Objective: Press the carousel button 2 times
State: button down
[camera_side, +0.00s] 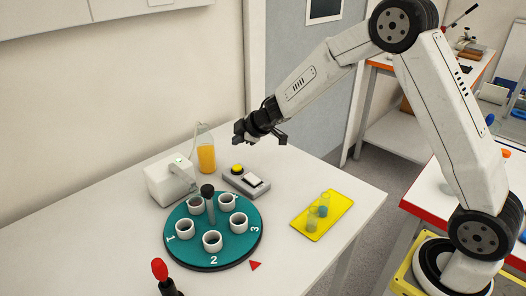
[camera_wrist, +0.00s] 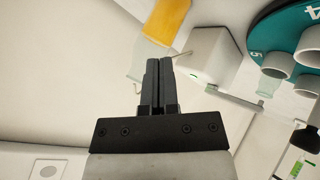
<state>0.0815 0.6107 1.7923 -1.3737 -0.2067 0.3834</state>
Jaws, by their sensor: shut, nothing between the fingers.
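The teal round carousel (camera_side: 248,246) with white cups and numbers on its face stands on the white table. A grey control box (camera_side: 246,183) behind it carries a round yellow button (camera_side: 237,169) and a white switch. My gripper (camera_side: 240,133) is above and behind the box, apart from it, with its fingers closed and empty. In the wrist view my gripper (camera_wrist: 159,64) shows its two dark fingers together, and part of the carousel (camera_wrist: 270,48) is at the upper right. The button is not seen in the wrist view.
A bottle of orange juice (camera_side: 206,157) and a white device (camera_side: 168,181) stand left of the control box. A yellow tray (camera_side: 331,222) with small clear vessels lies to the right. A red-topped handle (camera_side: 160,270) stands at the front. The table's right part is fairly clear.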

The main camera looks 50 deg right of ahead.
aim_at(240, 167)
jog(key=shift+f, duration=3.15)
jog(key=shift+f, duration=1)
dwell(1.2)
jog(key=shift+r, duration=0.95)
jog(key=shift+r, duration=2.55)
